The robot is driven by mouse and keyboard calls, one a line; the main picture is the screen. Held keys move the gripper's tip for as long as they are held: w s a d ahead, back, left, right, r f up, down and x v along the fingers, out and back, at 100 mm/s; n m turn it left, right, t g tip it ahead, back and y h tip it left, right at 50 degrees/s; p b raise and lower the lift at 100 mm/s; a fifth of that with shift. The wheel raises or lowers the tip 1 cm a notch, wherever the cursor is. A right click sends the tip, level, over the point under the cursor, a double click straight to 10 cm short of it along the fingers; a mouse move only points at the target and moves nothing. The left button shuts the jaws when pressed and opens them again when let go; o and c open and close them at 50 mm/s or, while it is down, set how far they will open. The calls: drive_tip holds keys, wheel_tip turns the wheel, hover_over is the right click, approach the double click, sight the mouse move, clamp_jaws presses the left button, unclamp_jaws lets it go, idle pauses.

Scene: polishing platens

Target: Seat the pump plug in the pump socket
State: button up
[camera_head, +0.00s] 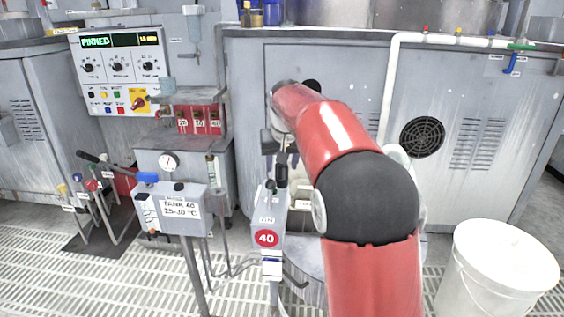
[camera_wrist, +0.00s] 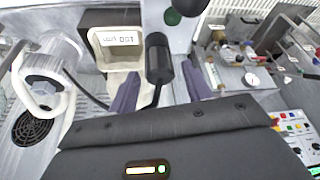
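A black cylindrical plug (camera_wrist: 158,58) with a black cable stands in the middle of the wrist view. My gripper (camera_wrist: 160,70) has one dark purple finger on each side of it, with a visible gap on both sides, so it is open. In the head view my gripper (camera_head: 286,155) points down just above a black upright piece (camera_head: 281,173), which appears to be the plug, at the top of the grey post (camera_head: 268,220) with a red 40 sign. I cannot make out the pump socket for certain; my arm hides part of the area behind.
A grey box labelled TANK 40 (camera_head: 178,208) stands left of the post. A white bucket (camera_head: 498,270) is at the lower right. A control panel (camera_head: 118,70) is at the upper left. A white open holder (camera_wrist: 117,48) sits beside the plug in the wrist view.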

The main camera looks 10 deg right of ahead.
drive_tip(key=shift+o, duration=0.5)
drive_tip(key=p+v, duration=0.1)
drive_tip(key=v, duration=0.6)
drive_tip(key=shift+r+p, duration=0.3)
drive_tip(key=shift+r, duration=0.1)
drive_tip(key=shift+s, duration=0.15)
